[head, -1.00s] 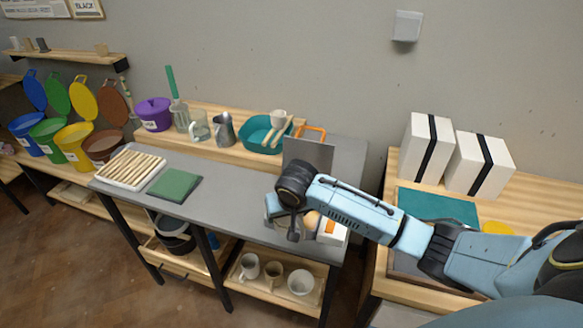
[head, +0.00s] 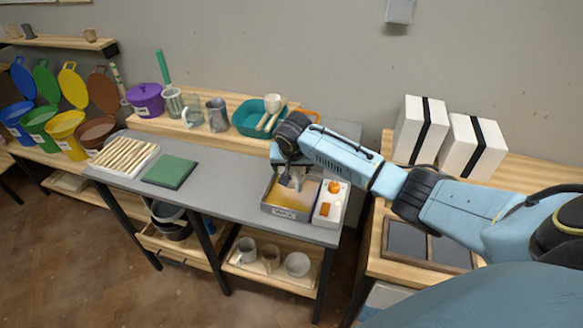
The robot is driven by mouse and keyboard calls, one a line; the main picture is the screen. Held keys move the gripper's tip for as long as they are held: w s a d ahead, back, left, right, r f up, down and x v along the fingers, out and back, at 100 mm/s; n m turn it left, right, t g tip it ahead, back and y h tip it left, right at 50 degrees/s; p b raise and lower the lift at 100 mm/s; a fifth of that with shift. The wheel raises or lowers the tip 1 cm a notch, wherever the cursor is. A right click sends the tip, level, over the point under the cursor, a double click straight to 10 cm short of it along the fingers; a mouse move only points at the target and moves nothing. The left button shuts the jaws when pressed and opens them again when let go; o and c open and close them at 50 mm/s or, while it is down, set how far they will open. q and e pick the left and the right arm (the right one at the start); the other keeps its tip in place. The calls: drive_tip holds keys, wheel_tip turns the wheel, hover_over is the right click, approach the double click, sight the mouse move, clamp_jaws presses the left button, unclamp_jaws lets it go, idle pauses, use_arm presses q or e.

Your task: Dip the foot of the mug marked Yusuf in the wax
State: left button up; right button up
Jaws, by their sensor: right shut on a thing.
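The wax pan (head: 284,213), marked WAX, sits at the right end of the grey table and holds amber wax. My right gripper (head: 291,181) is over the pan, pointing down, shut on a pale grey thing (head: 297,177) that looks like a mug. Arm and fingers hide much of it, and no name on it can be read. I cannot tell whether its foot touches the wax. My left gripper is not in view.
A white box with orange parts (head: 329,207) stands close right of the pan. A green pad (head: 169,172) and a tray of wooden sticks (head: 150,165) lie left. Several vessels stand on the raised back shelf. Mugs (head: 246,250) stand below. The table's middle is clear.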

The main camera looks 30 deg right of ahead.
drive_tip(key=shift+f+b, duration=0.8)
drive_tip(key=shift+f, duration=0.1)
drive_tip(key=shift+f+b, duration=0.5)
drive_tip(key=shift+f, duration=1.3)
drive_tip(key=shift+f+b, duration=0.45)
drive_tip(key=shift+f, duration=0.45)
drive_tip(key=shift+r, duration=0.15)
drive_tip(key=shift+r+p, duration=1.4)
drive_tip(key=shift+p, duration=0.7)
drive_tip(key=shift+r, duration=0.1)
wheel_tip(320, 180, up, 7)
drive_tip(key=p, duration=0.8)
